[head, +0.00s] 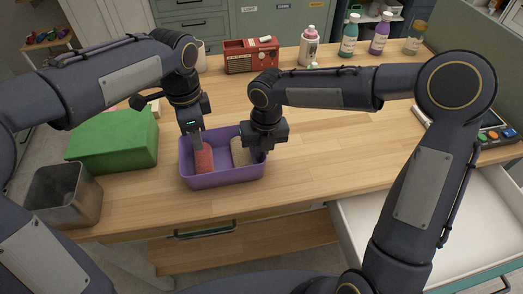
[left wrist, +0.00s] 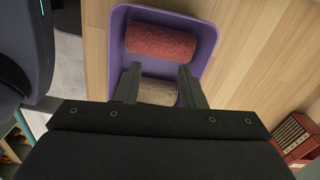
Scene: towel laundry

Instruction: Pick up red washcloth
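The red washcloth (head: 204,159) is rolled and lies in the left part of the purple bin (head: 222,179). It also shows whole in the left wrist view (left wrist: 160,42). My left gripper (head: 198,146) points down just above the red washcloth. Its two fingers (left wrist: 160,75) are apart and hold nothing. A beige cloth (head: 240,151) lies in the right part of the bin, partly seen between the fingers in the left wrist view (left wrist: 160,93). My right gripper (head: 264,143) is at the bin's right end, beside the beige cloth; its fingertips are not clear.
A green box (head: 113,140) and a metal container (head: 63,196) stand left of the bin. A red radio (head: 250,54) and several bottles (head: 349,36) stand at the back. An open white drawer (head: 430,215) is at the front right. The tabletop behind the bin is mostly clear.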

